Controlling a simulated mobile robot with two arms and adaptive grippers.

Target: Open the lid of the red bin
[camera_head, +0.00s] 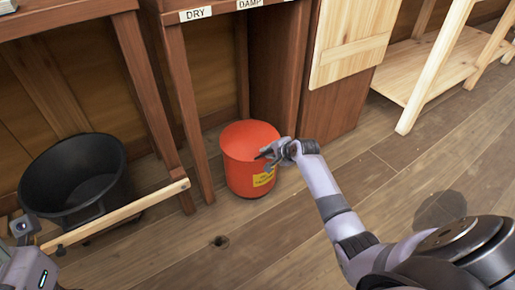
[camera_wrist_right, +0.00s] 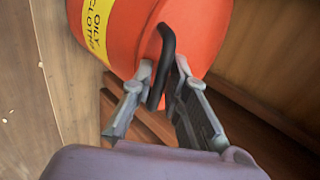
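The red bin (camera_head: 240,170) stands on the floor under the bench, with a yellow label on its front. Its top shows as a red oval; I cannot tell lid from inside. The right wrist view shows the red bin (camera_wrist_right: 205,25) close, its label reading "OILY CLOTHS", and a curved black handle (camera_wrist_right: 166,45) on its side. My right gripper (camera_head: 268,154) is at the bin's near right side. Its fingertips (camera_wrist_right: 163,72) are close together, one on either side of the handle; contact is unclear. My left gripper (camera_head: 52,244) is at the lower left, by the end of a wooden bar; its fingers are unclear.
A black tub (camera_head: 72,175) stands left of the red bin. The wooden bar (camera_head: 125,211) slants across in front of it to a bench leg (camera_head: 150,90). A wooden panel (camera_head: 345,60) and a low shelf (camera_head: 405,75) are at right. The floor in front is mostly clear.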

